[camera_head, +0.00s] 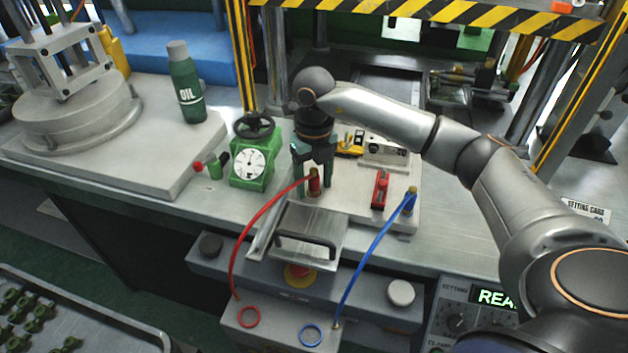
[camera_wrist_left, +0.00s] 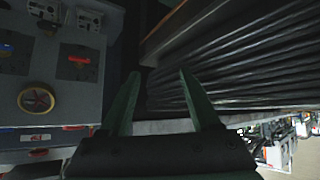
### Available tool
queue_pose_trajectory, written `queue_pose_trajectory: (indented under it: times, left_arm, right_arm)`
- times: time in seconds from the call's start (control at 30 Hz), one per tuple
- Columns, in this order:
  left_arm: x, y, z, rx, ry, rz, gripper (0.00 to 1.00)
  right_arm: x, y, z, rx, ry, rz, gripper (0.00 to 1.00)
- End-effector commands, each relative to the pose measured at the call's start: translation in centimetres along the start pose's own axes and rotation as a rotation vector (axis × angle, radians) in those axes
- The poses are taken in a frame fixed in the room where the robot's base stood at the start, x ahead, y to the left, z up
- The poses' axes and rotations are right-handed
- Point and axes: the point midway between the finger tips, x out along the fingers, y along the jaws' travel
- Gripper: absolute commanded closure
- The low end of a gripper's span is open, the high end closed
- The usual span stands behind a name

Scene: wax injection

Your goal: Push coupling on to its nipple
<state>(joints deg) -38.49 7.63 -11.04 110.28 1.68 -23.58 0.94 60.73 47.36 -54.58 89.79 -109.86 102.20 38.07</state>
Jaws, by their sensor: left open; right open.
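The blue hose (camera_head: 371,250) ends at a brass fitting (camera_head: 411,194) on the plate to the right. My left gripper (camera_wrist_left: 160,97) is open and empty in the left wrist view. It is out of the head view.
A green dial gauge (camera_head: 250,168) with a black handwheel stands left of my right gripper. A red lever (camera_head: 380,188) sits between the two hose ends. A metal handle (camera_head: 305,243) is in front. A green oil bottle (camera_head: 186,85) stands at back left.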

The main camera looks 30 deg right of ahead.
Motion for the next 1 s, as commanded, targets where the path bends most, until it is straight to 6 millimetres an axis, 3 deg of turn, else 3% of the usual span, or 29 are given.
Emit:
queue_pose_trajectory:
  times: [0.13,0.27,0.73,1.0]
  left_arm:
    - [0.0,0.0,0.0,0.000,0.000,0.001,0.37]
    - [0.0,0.1,0.0,0.000,-0.001,0.001,0.37]
    - [-0.2,0.1,-0.3,0.000,0.001,0.002,0.37]
    - [-0.4,-0.1,-0.6,0.000,0.010,-0.003,0.37]
  right_arm:
    - [-0.2,0.0,0.0,0.000,-0.001,0.000,0.36]
    - [-1.6,0.0,0.1,0.000,-0.003,0.001,0.36]
    - [-11.1,0.0,0.1,0.000,-0.003,0.000,0.36]
    - [-12.6,0.0,0.0,0.001,0.000,0.000,0.36]
